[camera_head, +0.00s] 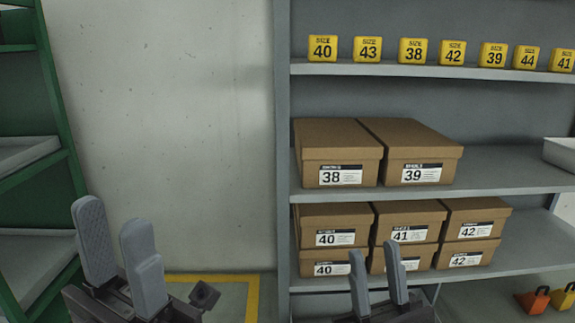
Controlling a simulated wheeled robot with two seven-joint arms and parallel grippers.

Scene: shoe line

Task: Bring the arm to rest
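My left gripper (114,236) is at the lower left, in front of the floor and the pale wall. Its two grey fingers point up with a gap between them, and it holds nothing. My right gripper (374,256) is at the lower middle, in front of the lower shelf with the shoe boxes. Its two fingers stand apart and nothing shows between them. The rest of both arms is out of view below.
A grey shelf unit (480,180) fills the right side. Its middle shelf holds boxes 38 (323,152) and 39 (425,153); several boxes are stacked below. Yellow size blocks (411,50) line the top shelf. A green rack (62,130) stands at left. The wall between (165,130) is bare.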

